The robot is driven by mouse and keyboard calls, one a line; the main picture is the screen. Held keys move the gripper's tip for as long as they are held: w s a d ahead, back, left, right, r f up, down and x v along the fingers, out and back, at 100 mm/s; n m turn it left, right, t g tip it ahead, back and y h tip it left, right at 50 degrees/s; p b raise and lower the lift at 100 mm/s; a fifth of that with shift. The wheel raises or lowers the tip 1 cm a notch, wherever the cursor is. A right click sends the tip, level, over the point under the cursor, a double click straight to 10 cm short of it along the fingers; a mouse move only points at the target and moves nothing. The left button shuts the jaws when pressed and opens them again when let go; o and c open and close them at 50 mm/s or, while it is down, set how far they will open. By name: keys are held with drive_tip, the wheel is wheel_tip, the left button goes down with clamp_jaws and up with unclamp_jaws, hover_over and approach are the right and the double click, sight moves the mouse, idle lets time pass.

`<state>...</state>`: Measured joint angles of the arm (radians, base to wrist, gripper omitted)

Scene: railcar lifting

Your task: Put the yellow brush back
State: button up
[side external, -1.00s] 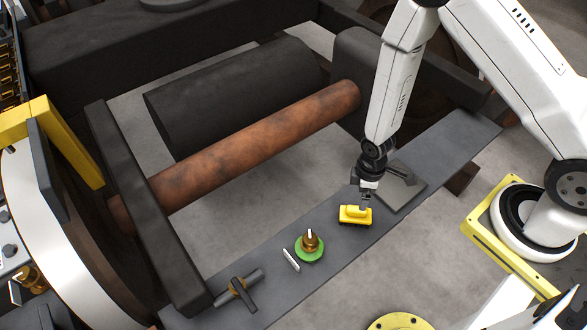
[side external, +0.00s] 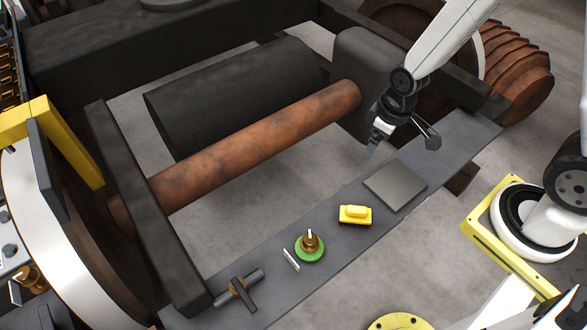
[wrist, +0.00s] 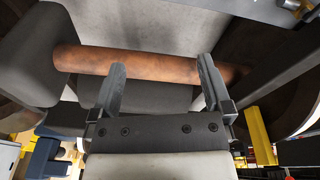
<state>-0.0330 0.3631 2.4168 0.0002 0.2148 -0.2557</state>
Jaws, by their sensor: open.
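The yellow brush (side external: 355,215) lies upright on the grey plank, yellow body up, with a dark underside. It sits just left of a square grey plate (side external: 395,185) on the same plank. My gripper (side external: 370,153) is up and away from the brush, beyond the plank's far edge and near the rusty axle's right end. In the wrist view my gripper (wrist: 162,75) has its two fingers spread wide with nothing between them. The brush is not in the wrist view.
The plank (side external: 325,270) also carries a green-based brass piece (side external: 309,248), a small white strip (side external: 291,260) and a dark T-shaped tool (side external: 238,291). The rusty axle (side external: 250,140) and dark frame beams lie behind. A yellow-framed base stands at right.

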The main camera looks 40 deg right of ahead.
drive_tip(key=s+d+r+m+t, duration=0.1)
drive_tip(key=s+r+m, duration=0.2)
drive_tip(key=r, duration=0.4)
drive_tip(key=shift+r, duration=0.2)
idle(0.4)
